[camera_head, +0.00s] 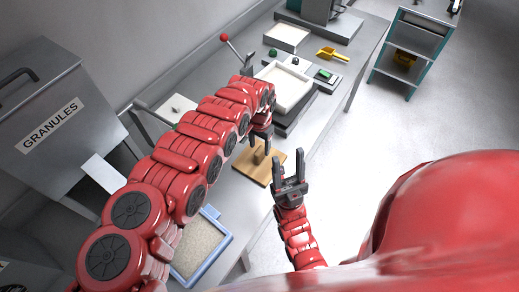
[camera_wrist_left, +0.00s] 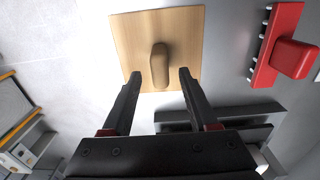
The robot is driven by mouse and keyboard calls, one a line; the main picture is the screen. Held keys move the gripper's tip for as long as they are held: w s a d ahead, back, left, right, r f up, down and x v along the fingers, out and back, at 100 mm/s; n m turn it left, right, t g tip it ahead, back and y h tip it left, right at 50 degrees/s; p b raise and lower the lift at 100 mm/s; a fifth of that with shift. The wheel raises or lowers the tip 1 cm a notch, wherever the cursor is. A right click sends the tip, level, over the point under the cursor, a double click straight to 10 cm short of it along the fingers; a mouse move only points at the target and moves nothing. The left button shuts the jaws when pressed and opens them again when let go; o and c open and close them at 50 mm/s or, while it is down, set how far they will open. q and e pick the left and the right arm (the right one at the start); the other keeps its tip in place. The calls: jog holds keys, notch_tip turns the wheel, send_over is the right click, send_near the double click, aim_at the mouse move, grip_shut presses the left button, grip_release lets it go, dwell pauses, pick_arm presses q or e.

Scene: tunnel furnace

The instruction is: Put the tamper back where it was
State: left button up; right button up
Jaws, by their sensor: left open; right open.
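The tamper is a square wooden board with an upright wooden handle (camera_head: 259,165). It lies flat on the grey bench (camera_head: 236,188), board down, near the bench's right edge. My left gripper (camera_head: 261,150) is above the tamper, pointing down at the handle. In the left wrist view the board (camera_wrist_left: 188,25) and handle (camera_wrist_left: 160,65) show ahead of the open left fingers (camera_wrist_left: 160,76). The handle appears between the fingertips, with no visible grip on it. My right gripper (camera_head: 288,160) is open and empty, in front of the bench edge, right of the tamper.
A blue-rimmed tray of granules (camera_head: 226,237) is nearer on the bench. A white-lined tray (camera_head: 285,88), yellow scoop (camera_head: 331,53) and press-like machine (camera_head: 318,10) are farther back. A red toothed tool (camera_wrist_left: 281,50) is beside the tamper. The GRANULES bin (camera_head: 55,120) stands left.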

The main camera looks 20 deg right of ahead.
pick_arm(q)
notch_tip(320, 180, up, 5)
jog(key=shift+w+r+b, duration=0.15)
jog(key=shift+b, duration=0.8)
jog(key=shift+r, duration=0.4)
